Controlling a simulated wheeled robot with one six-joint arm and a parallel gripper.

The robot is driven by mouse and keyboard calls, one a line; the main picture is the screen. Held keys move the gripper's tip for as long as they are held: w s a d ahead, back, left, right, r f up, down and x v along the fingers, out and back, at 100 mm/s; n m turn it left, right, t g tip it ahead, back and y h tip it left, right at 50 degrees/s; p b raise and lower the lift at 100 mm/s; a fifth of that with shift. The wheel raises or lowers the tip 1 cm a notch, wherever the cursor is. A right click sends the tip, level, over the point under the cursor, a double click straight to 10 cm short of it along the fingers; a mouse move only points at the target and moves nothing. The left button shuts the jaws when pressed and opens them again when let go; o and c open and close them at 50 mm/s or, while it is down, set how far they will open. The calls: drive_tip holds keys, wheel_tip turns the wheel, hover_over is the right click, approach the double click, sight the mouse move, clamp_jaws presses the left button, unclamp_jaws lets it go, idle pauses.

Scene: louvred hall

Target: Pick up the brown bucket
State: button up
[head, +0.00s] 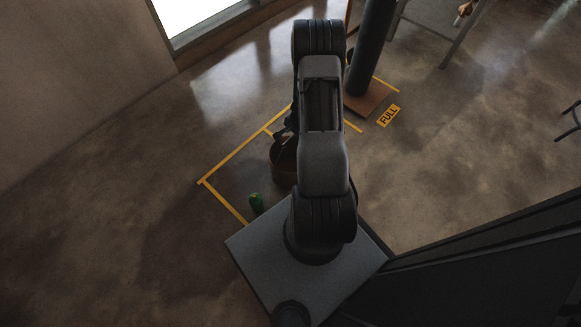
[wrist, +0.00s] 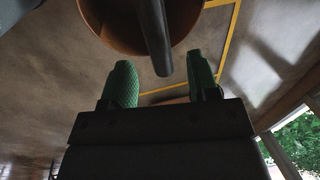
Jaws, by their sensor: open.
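The brown bucket (head: 284,177) stands on the floor inside a yellow-taped area in the head view, its right side hidden behind my arm. In the wrist view the bucket (wrist: 186,20) fills the top, cut off by the picture edge, with its round opening showing. A dark bar (wrist: 155,40), which looks like its handle, crosses the opening and ends between my fingertips. My gripper (wrist: 162,82) is open, with one green finger on each side of the bar's end. I see no contact between fingers and bar. The fingertips are not clear in the head view.
A grey table (head: 432,22) is at the upper right. The floor to the left is clear.

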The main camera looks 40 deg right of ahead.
drive_tip(key=shift+w+f+b, duration=0.2)
drive_tip(key=shift+f+b, duration=0.3)
drive_tip(key=shift+f, duration=0.45)
drive_tip(key=shift+w+f+b, duration=0.15)
drive_tip(key=shift+f+b, duration=0.3)
drive_tip(key=shift+f, duration=0.55)
drive_tip(key=shift+w+f+b, duration=0.2)
drive_tip(key=shift+f+b, duration=0.3)
drive_tip(key=shift+f, duration=0.45)
drive_tip(key=shift+r, duration=0.1)
drive_tip(key=shift+c, duration=0.4)
clamp_jaws()
